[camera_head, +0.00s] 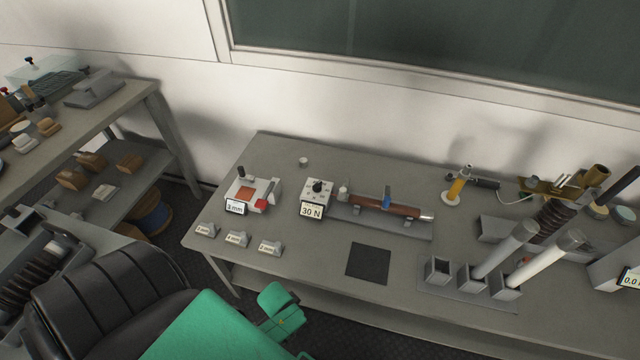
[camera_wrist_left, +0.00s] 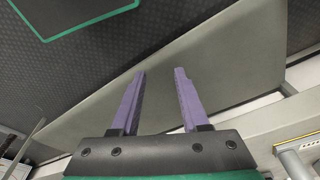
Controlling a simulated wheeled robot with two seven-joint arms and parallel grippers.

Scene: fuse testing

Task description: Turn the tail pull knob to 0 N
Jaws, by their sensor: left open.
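The tail pull unit is a small white box (camera_head: 326,190) on the bench, with a dark knob (camera_head: 318,186) on top. Neither gripper can be made out in the head view.
A white unit (camera_head: 252,192) reading 3 mm stands left of the knob, with small labelled blocks (camera_head: 237,239) in front. A dark square mat (camera_head: 368,263) lies before the tube. Slotted holders with rods (camera_head: 505,284) stand at right. A small white cap (camera_head: 303,162) lies behind.

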